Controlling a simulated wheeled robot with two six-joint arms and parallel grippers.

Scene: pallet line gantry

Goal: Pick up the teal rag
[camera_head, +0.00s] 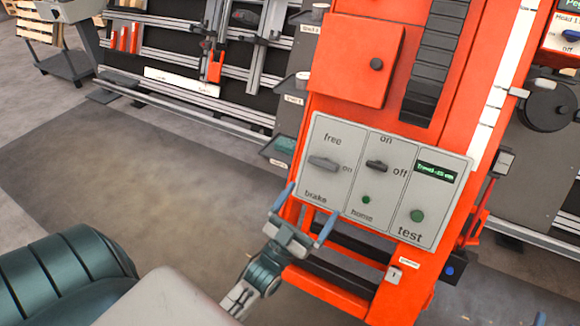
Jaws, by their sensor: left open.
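A small flat teal patch (284,145), which looks like the teal rag, lies in a dark holder at the left side of the orange machine. It is too small to make out folds. My left gripper (314,199) is below and slightly right of it, in front of the machine's lower left edge. Its two blue fingers are apart, with nothing visible between them. The gripper looks clear of the teal patch.
The orange machine (352,60) carries a grey switch panel (385,215) close to my left gripper. Other small holders stick out along its left side. A dark tool wall with rails (190,50) stands behind. The floor at left is open.

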